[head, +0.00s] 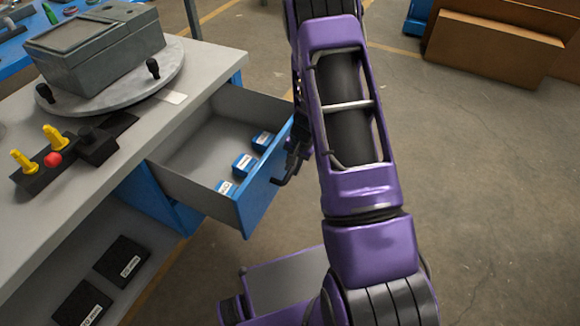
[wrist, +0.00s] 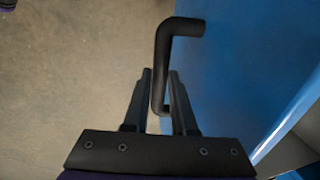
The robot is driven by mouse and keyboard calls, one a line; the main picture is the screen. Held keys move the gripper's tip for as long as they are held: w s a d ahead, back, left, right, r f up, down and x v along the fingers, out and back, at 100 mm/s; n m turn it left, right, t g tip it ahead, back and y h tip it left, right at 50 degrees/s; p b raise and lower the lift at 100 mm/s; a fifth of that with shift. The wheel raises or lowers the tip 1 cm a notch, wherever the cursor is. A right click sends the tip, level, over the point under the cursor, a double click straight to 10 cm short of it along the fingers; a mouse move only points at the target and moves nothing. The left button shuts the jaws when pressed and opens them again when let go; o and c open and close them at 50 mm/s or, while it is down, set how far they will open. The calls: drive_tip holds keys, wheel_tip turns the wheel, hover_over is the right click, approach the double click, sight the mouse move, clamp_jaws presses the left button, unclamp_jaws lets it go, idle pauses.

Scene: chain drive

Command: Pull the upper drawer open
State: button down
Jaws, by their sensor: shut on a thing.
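The upper drawer (head: 258,196) stands well open from the workbench in the head view. It has a blue front and grey inner walls. Its black bar handle (wrist: 163,65) shows in the wrist view, in front of the blue drawer face (wrist: 235,70). My gripper (wrist: 160,90) is shut on the handle, with one finger on each side of it. In the head view the gripper is at the outer side of the drawer front, partly hidden by my purple arm; the black handle end (head: 281,181) shows below it.
Several small blue boxes (head: 243,164) lie in the drawer. The grey worktop (head: 85,190) carries a round turntable (head: 120,95) with a grey case and a black control strip with yellow levers. Black boxes (head: 122,260) sit on the lower shelf. Open floor (head: 480,200) lies to the right.

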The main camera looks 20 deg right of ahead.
drive_tip(key=shift+d, duration=0.15)
drive_tip(key=c, duration=0.7)
unclamp_jaws()
drive_tip(key=shift+s, duration=0.1)
drive_tip(key=shift+c, duration=0.2)
wheel_tip(320, 180, up, 17)
drive_tip(key=s+d+p, duration=0.2)
drive_tip(key=p, duration=0.1)
drive_tip(key=shift+s+d, duration=0.15)
drive_tip(key=shift+s, duration=0.05)
